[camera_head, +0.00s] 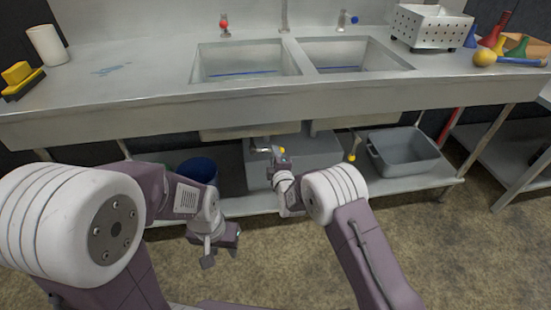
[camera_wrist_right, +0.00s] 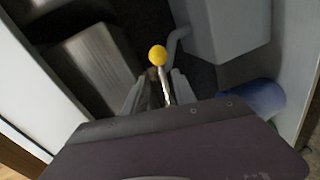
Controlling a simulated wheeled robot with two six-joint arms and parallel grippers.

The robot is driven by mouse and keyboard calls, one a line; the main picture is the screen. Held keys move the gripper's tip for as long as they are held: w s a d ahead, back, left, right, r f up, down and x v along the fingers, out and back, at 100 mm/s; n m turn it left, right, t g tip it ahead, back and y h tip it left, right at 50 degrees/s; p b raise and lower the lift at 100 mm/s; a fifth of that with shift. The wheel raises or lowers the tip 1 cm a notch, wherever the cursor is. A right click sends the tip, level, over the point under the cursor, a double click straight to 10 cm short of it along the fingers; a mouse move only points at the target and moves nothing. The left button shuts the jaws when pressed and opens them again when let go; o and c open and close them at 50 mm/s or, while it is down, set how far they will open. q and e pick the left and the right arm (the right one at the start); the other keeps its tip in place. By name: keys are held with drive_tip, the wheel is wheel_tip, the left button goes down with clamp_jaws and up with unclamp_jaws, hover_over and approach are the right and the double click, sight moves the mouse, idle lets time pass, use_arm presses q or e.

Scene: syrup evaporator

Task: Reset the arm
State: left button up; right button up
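My right gripper (camera_head: 272,153) is under the sinks, in front of the grey box there. In the right wrist view, its two fingers (camera_wrist_right: 160,92) are apart. A metal lever with a yellow ball knob (camera_wrist_right: 158,55) shows between and beyond them; I cannot tell whether they touch it. The yellow knob (camera_head: 282,150) also shows at the gripper in the head view. My left gripper (camera_head: 220,257) hangs low in front of the lower shelf, pointing down. Its fingers look apart with nothing between them.
The steel double sink counter (camera_head: 120,91) spans the scene. Below stand a blue bucket (camera_head: 198,170), a grey tub (camera_head: 405,151) and another yellow-knobbed lever (camera_head: 354,147). A perforated steel box (camera_head: 431,26) and several coloured funnels stand at the back right. The floor in front is clear.

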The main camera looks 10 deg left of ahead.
use_arm(q)
drive_tip(key=shift+f+b, duration=0.3)
drive_tip(key=shift+f, duration=0.5)
use_arm(e)
drive_tip(key=shift+s+d, duration=0.2)
drive_tip(key=shift+s, duration=0.35)
